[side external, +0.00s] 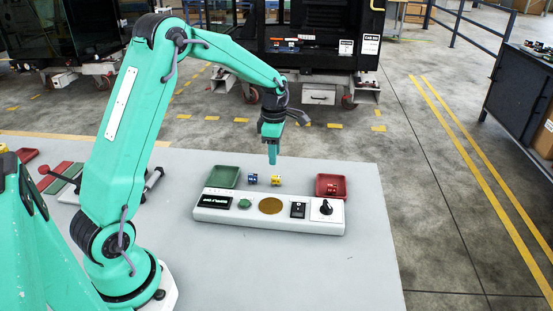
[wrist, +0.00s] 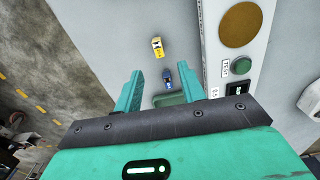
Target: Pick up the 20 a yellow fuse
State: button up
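The yellow fuse (side external: 276,180) stands on the grey table behind the white panel, to the right of a blue fuse (side external: 252,179). In the wrist view the yellow fuse (wrist: 157,47) lies beyond my fingertips and the blue fuse (wrist: 168,78) shows between the fingers. My gripper (side external: 272,161) points down above the table, close to the yellow fuse in the side view. In the wrist view my gripper (wrist: 162,72) has its two fingers wide apart, with nothing held. The exact height above the fuses is hard to tell.
A green tray (side external: 209,178) stands left of the fuses and a red tray (side external: 344,187) with a red fuse (side external: 331,188) stands right. The white panel (side external: 270,222) carries a gold disc (side external: 271,206), a green button, a switch and a black knob. The table front is clear.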

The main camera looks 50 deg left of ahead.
aim_at(275, 176)
jog(key=shift+w+a+f+n, duration=0.2)
jog(key=shift+f+n, duration=0.1)
jog(key=shift+f, duration=0.1)
jog(key=shift+f, duration=0.15)
jog(key=shift+f, duration=1.2)
jog(key=shift+f, duration=0.1)
jog(key=shift+s+d+f, duration=0.1)
jog(key=shift+f, duration=2.35)
grip_shut()
